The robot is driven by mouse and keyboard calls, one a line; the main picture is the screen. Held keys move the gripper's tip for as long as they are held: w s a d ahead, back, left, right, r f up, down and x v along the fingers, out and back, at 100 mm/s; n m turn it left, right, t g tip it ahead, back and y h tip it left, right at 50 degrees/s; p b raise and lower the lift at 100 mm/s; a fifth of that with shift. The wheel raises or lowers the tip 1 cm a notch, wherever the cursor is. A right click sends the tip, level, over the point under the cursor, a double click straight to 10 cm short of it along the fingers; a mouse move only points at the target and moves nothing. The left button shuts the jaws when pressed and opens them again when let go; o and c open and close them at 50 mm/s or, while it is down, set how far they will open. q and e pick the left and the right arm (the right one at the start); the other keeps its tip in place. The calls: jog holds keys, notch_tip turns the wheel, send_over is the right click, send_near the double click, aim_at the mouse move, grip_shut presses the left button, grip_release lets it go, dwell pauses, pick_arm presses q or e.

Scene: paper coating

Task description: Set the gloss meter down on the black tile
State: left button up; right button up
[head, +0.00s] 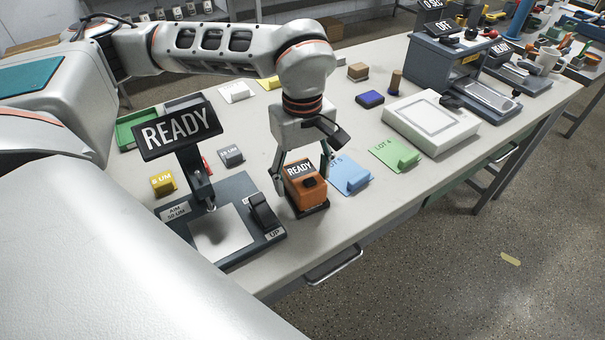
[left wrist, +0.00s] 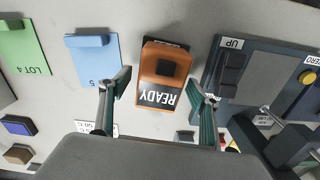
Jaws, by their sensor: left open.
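The gloss meter (head: 305,192) is an orange box with a black button and a READY display. It sits on the black tile (head: 318,211), whose dark edge shows beneath it near the table's front edge. In the left wrist view the gloss meter (left wrist: 165,72) lies between the spread fingers, with a dark strip of the tile at its far end. My left gripper (head: 302,176) is open and points down over the meter, one finger on either side. In the left wrist view the fingers look apart from its sides. My right gripper is not in view.
A dark thickness gauge (head: 238,190) with a READY screen (head: 177,131) stands close left of the meter. A blue card (head: 349,175) and a green card (head: 396,154) lie to the right. A white flat device (head: 430,121) and a grey machine (head: 460,68) stand farther right.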

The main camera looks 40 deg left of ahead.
pick_arm(q)
notch_tip(320, 180, up, 12)
dwell(0.6)
